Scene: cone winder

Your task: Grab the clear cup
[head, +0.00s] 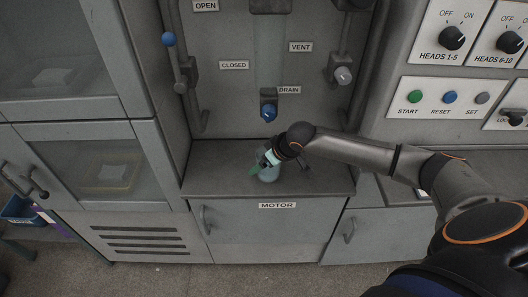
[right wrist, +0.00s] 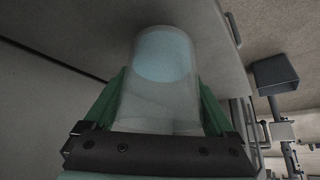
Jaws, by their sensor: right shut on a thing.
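The clear cup (head: 268,174) stands on the grey counter under the drain tap in the head view. In the right wrist view the clear cup (right wrist: 160,80) fills the space between the green fingers and looks pale blue inside. My right gripper (head: 262,166) reaches in from the right and is shut on the cup; its fingers also show on both sides of the cup in the right wrist view (right wrist: 160,105). Part of the cup is hidden behind the gripper in the head view. My left gripper is not in view.
The counter (head: 325,180) is bare to the right of the cup. A blue drain knob (head: 268,112) hangs just above and behind it. Valve levers (head: 342,75) and pipes flank the recess. A control panel (head: 445,97) is at the right, cabinets at the left.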

